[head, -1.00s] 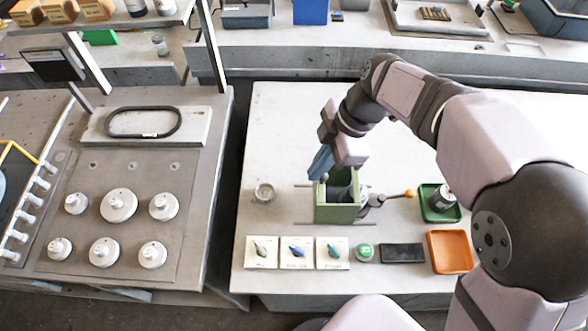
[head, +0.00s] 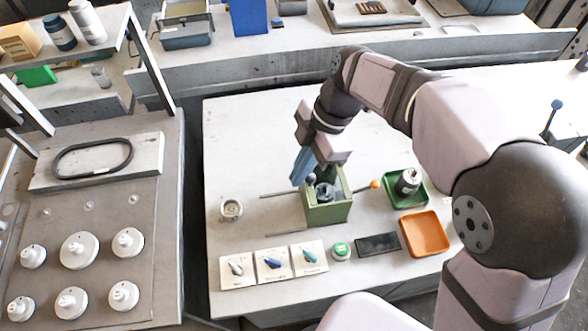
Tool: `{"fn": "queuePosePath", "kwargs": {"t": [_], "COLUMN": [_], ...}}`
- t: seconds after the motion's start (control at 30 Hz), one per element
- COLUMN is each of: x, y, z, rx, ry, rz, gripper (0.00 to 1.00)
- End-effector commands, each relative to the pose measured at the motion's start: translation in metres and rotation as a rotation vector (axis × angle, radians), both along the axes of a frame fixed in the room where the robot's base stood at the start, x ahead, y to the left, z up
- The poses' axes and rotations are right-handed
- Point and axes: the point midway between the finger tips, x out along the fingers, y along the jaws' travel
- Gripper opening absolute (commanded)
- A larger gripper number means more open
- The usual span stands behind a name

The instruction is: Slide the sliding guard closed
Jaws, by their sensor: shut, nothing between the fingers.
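The sliding guard (head: 329,214) is a green open-topped box standing on the table. Two thin rails (head: 284,231) stick out from its left side. A dark grey blower part (head: 325,190) shows inside the box, partly hidden by its walls. An orange-tipped lever (head: 375,184) sticks out beyond the guard's right side.
A green tray (head: 421,203) with a dark round part and an orange tray (head: 445,232) stand to the right. Three switch cards (head: 275,263), a green button (head: 341,250) and a black slab (head: 377,245) lie in front. A small ring-shaped cup (head: 231,210) stands left of the rails.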

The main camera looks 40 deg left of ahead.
Motion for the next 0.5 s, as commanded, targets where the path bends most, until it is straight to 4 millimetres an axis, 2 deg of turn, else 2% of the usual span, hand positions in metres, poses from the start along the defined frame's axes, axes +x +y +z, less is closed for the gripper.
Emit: {"fn": "queuePosePath", "kwargs": {"t": [0.13,0.2,0.5], "x": [-0.023,-0.015,0.001], "y": [0.016,0.012,0.001], "z": [0.006,0.018,0.071], "rx": [0.003,0.008,0.006], "ry": [0.003,-0.001,0.002], "rz": [0.007,-0.001,0.0], "gripper": [0.0,0.0,0.0]}}
